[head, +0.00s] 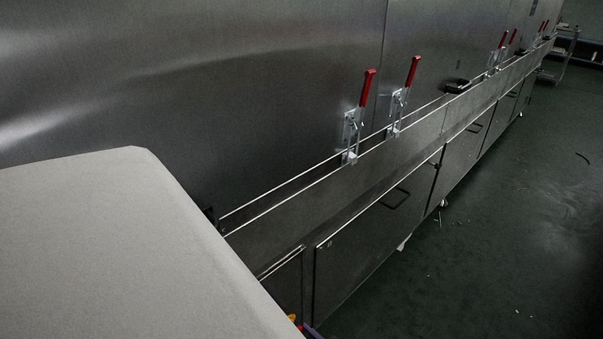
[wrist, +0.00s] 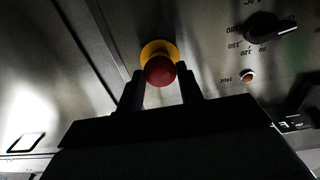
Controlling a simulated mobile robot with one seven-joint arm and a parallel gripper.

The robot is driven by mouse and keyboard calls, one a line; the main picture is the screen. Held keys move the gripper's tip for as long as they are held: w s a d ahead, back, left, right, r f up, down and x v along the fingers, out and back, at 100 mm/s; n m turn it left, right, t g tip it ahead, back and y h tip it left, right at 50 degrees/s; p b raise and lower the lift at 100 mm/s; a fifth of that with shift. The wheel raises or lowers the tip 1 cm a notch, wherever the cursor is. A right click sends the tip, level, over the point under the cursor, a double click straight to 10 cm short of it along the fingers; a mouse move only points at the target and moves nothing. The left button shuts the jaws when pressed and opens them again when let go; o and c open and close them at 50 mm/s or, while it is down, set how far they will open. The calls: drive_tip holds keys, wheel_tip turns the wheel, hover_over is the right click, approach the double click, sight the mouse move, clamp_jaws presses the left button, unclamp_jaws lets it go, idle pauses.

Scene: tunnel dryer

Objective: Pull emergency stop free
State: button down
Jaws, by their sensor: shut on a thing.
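The emergency stop (wrist: 160,70) shows in the wrist view at the upper middle. It has a round red head in front of a yellow collar on a dark metal panel. My gripper (wrist: 162,80) has one dark finger on each side of the red head and is shut on it. The contact between the fingers and the head is too dark to make out clearly.
In the wrist view a black rotary knob (wrist: 262,27) and a small amber indicator (wrist: 248,75) sit right of the emergency stop. In the head view red-handled clamps (head: 366,88) stand out from the long metal dryer wall (head: 250,90). The floor (head: 520,220) at right is mostly clear.

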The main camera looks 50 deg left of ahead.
drive_tip(key=c, duration=0.9)
unclamp_jaws()
drive_tip(key=shift+d, duration=0.15)
drive_tip(key=w+d, duration=0.1)
drive_tip(key=d, duration=1.2)
drive_tip(key=shift+w+d+p, duration=0.25)
drive_tip(key=shift+d+p, duration=0.15)
drive_tip(key=shift+p, duration=0.05)
